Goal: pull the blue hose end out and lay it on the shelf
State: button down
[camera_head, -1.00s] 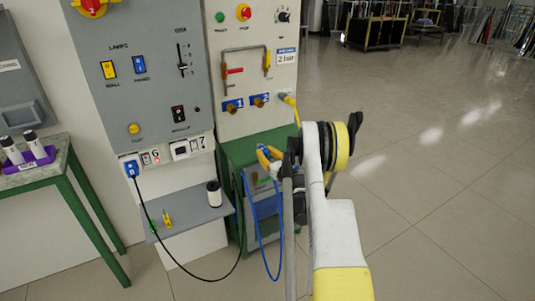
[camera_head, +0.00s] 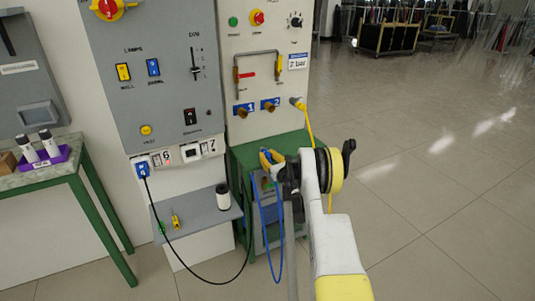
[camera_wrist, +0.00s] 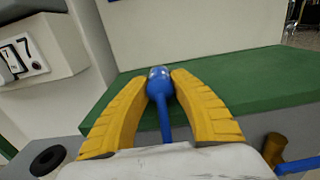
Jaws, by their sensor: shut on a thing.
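My gripper (camera_head: 270,158) is shut on the blue hose end (camera_wrist: 160,86), which sits between its two yellow fingers in the wrist view. The hose end's pale tip points away from the wrist and is clear of any socket. The blue hose (camera_head: 279,240) hangs in a loop below my gripper. My gripper is in front of the green cabinet, below the brass ports 1 (camera_head: 243,110) and 2 (camera_head: 270,105), which show no hose. The grey shelf (camera_head: 192,216) is to the left of and lower than my gripper.
A white cylinder with a black top (camera_head: 222,198) stands on the shelf's right part; small green and yellow pieces (camera_head: 175,220) are at its left. A black cable (camera_head: 185,260) loops below the shelf. A yellow hose (camera_head: 308,122) runs from the panel's right. The green cabinet top (camera_wrist: 205,85) is bare.

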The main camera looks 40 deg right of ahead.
jog(key=shift+f, duration=0.15)
jog(key=c, duration=1.1)
grip_release()
jog(key=shift+c, duration=0.2)
jog(key=shift+s, duration=0.1)
jog(key=v, duration=1.1)
jog(key=shift+s, duration=0.4)
